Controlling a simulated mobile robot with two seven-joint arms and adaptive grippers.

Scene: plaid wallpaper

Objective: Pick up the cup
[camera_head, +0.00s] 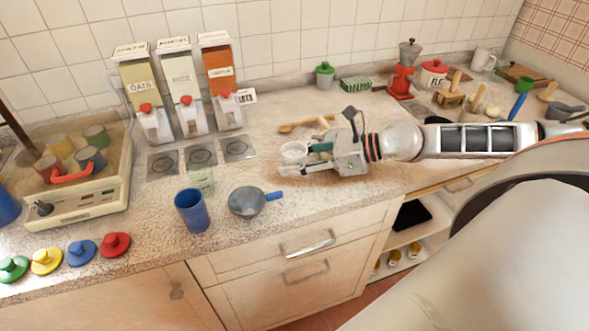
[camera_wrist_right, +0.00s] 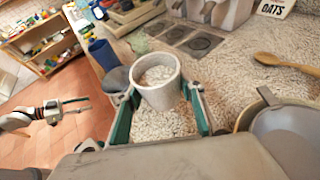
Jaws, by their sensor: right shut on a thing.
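A small white cup (camera_head: 293,150) is between the fingers of my right gripper (camera_head: 305,158), over the countertop. In the right wrist view the cup (camera_wrist_right: 155,92) is upright and open-topped, with pale contents or counter-coloured speckle showing inside. The green-padded fingers of my right gripper (camera_wrist_right: 160,112) close on its two sides. I cannot tell whether its base touches the counter. My left gripper (camera_wrist_right: 84,104) shows at the left of the right wrist view, away from the counter, with its fingers apart and nothing between them. It is outside the head view.
A blue cup (camera_head: 191,211) and a grey pan with a blue handle (camera_head: 247,201) stand near the front edge. Three dispensers (camera_head: 182,90) stand behind dark square pads (camera_head: 200,157). A wooden spoon (camera_head: 300,126) lies behind my right gripper. Coloured lids (camera_head: 82,252) lie at front left.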

